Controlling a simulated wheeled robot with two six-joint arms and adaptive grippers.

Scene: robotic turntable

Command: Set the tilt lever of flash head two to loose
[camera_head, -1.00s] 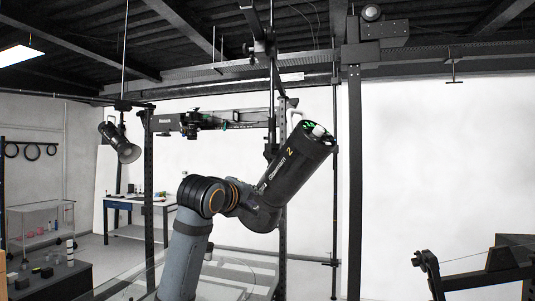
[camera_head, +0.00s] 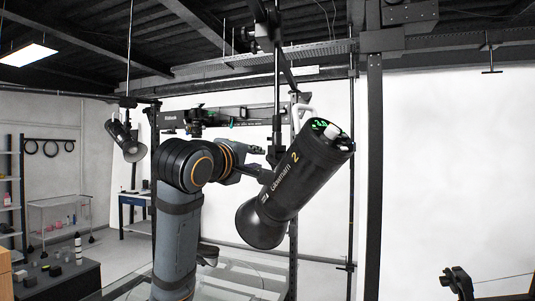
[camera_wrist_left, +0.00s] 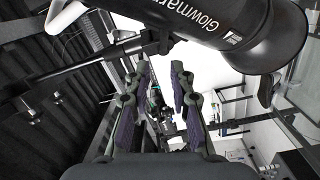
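Flash head two (camera_head: 288,190) is a black cylinder marked "2", tilted with its flared front low left and its lit green display at the top right. A dark bracket and rod (camera_head: 277,110) are behind it. It also fills the top right of the left wrist view (camera_wrist_left: 235,18). My left gripper (camera_head: 257,151) is beside its left side, partly hidden by my own wrist. In the left wrist view the left gripper (camera_wrist_left: 160,78) is open and empty, below the flash head and its dark bracket (camera_wrist_left: 150,42). I cannot clearly pick out the tilt lever. My right gripper is not in view.
A dark upright post (camera_head: 373,180) stands right of flash head two. Another flash head (camera_head: 125,140) hangs at the far left. A dark overhead rail (camera_head: 250,67) crosses above. A dark fitting (camera_head: 459,282) is low at the right. White backdrop fills the right side.

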